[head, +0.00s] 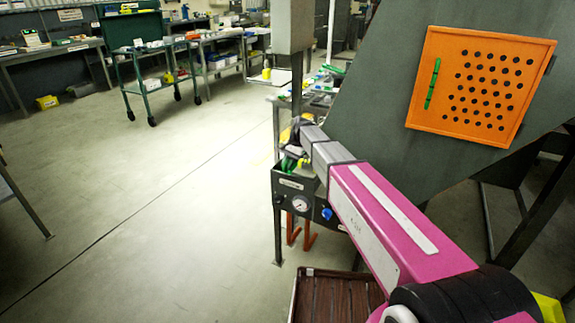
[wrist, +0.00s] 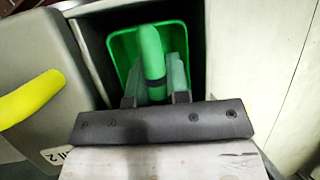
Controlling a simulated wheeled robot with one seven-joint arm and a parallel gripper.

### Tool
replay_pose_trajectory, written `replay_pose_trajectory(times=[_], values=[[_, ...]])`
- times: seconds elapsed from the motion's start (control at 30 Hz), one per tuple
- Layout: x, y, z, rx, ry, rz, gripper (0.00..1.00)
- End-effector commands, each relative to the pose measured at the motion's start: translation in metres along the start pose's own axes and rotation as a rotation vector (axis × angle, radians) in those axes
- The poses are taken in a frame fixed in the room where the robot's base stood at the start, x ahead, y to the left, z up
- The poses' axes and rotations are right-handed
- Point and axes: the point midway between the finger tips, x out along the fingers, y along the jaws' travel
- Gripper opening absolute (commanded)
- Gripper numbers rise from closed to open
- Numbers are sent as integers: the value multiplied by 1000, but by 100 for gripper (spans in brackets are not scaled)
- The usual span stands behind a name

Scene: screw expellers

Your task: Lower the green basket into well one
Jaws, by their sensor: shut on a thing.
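My gripper (wrist: 155,82) is shut on the upright green handle of the green basket (wrist: 122,48) in the wrist view. The basket lies within the outline of a dark rectangular opening (wrist: 102,84) between pale walls. I cannot tell how deep it sits or whether it touches the sides. A partly cut-off label (wrist: 55,155) ending in "2" is at the lower left. In the head view, my gripper (head: 300,135) is over the machine with a gauge (head: 300,203). A bit of green (head: 288,163) shows below it; the well is hidden there.
A yellow handle (wrist: 30,100) lies left of the opening in the wrist view. A large dark sloped panel with an orange perforated door (head: 482,85) stands right of my arm. A brown slatted crate (head: 335,297) is below.

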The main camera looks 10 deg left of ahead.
Motion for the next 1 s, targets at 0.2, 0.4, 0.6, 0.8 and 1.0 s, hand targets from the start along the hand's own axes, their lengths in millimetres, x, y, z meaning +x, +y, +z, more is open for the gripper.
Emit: replay_pose_trajectory(times=[0.2, 0.4, 0.6, 0.8, 1.0], values=[[4, 1, -2, 0, 0, 0, 0], [8, 2, -3, 0, 0, 0, 0], [12, 3, -5, 0, 0, 1, 0], [16, 4, -6, 0, 0, 2, 0], [19, 6, -8, 1, 0, 3, 0]])
